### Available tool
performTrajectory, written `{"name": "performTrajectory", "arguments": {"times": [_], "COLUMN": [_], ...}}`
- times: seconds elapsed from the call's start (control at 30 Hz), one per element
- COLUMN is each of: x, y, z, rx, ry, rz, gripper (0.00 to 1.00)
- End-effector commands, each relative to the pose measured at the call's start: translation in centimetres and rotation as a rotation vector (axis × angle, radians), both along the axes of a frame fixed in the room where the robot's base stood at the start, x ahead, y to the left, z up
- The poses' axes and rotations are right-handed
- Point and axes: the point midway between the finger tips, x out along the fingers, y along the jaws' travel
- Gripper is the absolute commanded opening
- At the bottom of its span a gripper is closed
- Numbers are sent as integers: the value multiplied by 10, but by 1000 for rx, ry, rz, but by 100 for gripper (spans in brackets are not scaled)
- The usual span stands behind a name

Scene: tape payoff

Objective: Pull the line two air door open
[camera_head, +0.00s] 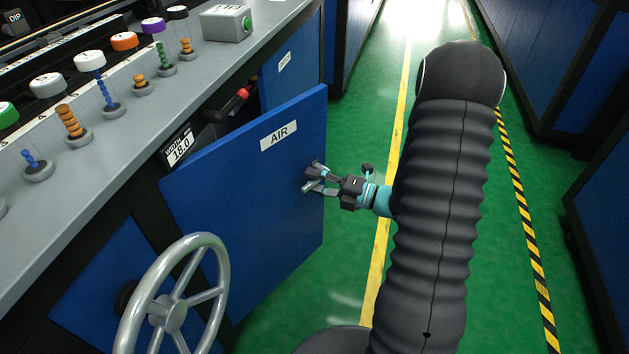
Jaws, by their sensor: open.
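The blue door labelled AIR (245,200) is on the front of the machine at the left. It stands ajar, swung out from the machine, with a dark gap along its top edge. My gripper (312,180) is at the right part of the door's front face, with its fingers apart around or beside a small handle there. I cannot tell whether the fingers touch the handle. Part of a red-ended lever or valve (237,98) shows in the opening behind the door. No line number is readable on the door.
A grey handwheel (170,312) stands in front of the machine at lower left. The grey bench top (120,150) carries several spools and coloured caps. Green floor (350,260) is clear along the aisle.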

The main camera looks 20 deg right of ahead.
Motion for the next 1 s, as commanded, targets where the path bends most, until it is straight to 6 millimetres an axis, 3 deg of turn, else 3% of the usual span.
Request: {"name": "performTrajectory", "arguments": {"times": [0.23,0.7,1.0], "x": [-15,-65,-76], "y": [-18,-80,-92], "z": [0,0,0], "rx": [0,0,1], "ry": [0,0,1], "rz": [-2,-3,1], "gripper": [42,42,42]}}
